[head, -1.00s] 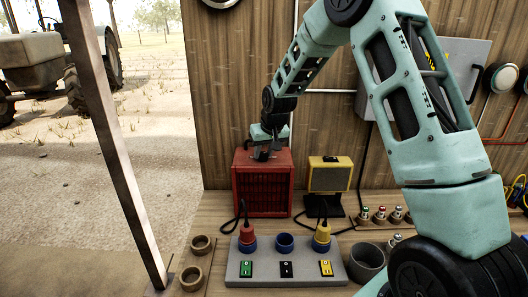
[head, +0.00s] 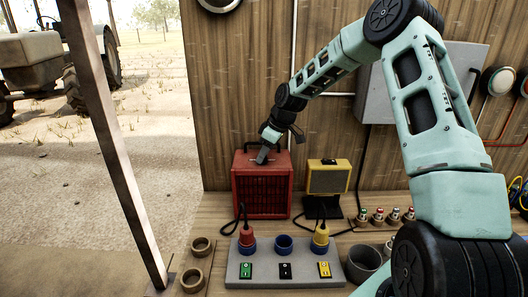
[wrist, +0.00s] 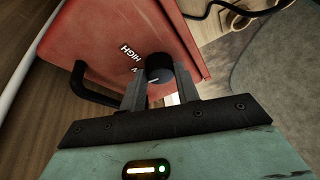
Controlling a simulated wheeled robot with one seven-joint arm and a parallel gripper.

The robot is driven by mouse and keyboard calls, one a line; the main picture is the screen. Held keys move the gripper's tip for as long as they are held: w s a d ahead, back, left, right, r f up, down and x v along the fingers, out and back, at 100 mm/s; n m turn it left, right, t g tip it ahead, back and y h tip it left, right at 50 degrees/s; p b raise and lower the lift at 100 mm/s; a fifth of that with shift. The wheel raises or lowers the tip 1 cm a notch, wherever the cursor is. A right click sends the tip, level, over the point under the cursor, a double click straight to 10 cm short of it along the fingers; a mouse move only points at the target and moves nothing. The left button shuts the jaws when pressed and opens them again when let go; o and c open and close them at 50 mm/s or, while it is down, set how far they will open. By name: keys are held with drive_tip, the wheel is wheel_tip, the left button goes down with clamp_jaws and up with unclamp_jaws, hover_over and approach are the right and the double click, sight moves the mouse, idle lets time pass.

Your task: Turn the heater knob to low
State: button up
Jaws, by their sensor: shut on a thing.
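The red heater (head: 262,190) stands on the bench against the plank wall, its grille to the front. Its dark knob (wrist: 158,66) is on the top face, between my gripper's fingers in the wrist view. My gripper (head: 262,157) is shut on the knob, and in the wrist view its two grey fingers (wrist: 160,87) press on either side of it. The white word HIGH (wrist: 130,54) shows beside the knob. Part of another mark shows near the left finger. Any LOW label is hidden, and the knob's setting is hard to tell.
A black handle (wrist: 88,88) stands up from the heater top beside the fingers. A yellow work lamp (head: 328,178) stands close on the right. A grey switch strip (head: 262,273) with red and yellow plugs lies in front, with a grey cup (head: 362,263) to its right.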

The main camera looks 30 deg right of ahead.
drive_tip(key=shift+n, duration=0.7)
drive_tip(key=shift+g, duration=0.3)
drive_tip(key=o, duration=1)
drive_tip(key=shift+c, duration=0.2)
drive_tip(key=b+v, duration=0.3)
drive_tip(key=v, duration=1.4)
drive_tip(key=shift+d, duration=0.4)
drive_tip(key=shift+r, duration=0.1)
